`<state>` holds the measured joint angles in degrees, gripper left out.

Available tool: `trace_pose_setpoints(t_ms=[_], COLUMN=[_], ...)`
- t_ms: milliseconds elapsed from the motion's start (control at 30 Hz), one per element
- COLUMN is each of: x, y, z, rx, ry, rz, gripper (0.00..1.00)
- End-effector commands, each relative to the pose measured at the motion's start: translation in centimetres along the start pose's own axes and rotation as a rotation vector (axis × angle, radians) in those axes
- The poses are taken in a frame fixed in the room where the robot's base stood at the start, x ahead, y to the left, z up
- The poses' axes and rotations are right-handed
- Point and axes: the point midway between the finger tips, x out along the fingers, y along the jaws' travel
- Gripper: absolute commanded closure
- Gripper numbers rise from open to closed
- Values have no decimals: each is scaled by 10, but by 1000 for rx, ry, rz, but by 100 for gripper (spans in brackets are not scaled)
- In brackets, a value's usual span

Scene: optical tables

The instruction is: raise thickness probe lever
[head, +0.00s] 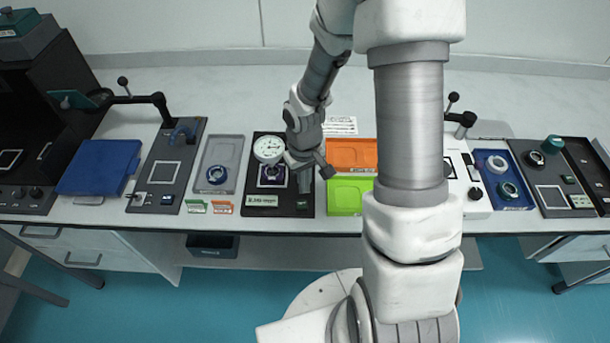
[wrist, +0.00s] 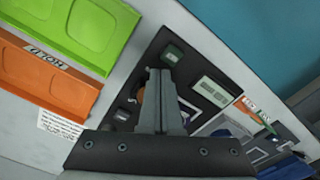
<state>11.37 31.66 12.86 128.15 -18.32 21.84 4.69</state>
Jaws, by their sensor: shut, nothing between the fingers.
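The thickness probe stands on a black base plate (head: 262,211), with a round white dial gauge (head: 269,149) at its back left. The plate also shows in the wrist view (wrist: 205,68), with its grey display (wrist: 213,91) and a small green-topped block (wrist: 172,54). My gripper (head: 304,187) is over the right side of the plate, right of the dial. In the wrist view my gripper (wrist: 160,74) has its fingers together and empty, pointing toward the green-topped block. The lever cannot be made out clearly; the fingers and hand cover part of the probe.
An orange tray (head: 350,153) and a green tray (head: 348,196) lie close right of the plate. A grey tray (head: 210,180) with a ring-shaped part lies to the left. Small green and orange tags (head: 223,207) stand at the front edge.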

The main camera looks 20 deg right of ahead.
Motion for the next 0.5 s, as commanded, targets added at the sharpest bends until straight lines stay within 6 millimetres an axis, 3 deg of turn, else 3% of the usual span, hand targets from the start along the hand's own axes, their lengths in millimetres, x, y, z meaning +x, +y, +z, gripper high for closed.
trace_pose_setpoints(t_ms=[500], x=[0], y=[8], z=[-15], rx=[0], ry=[3], rz=[0], gripper=[100])
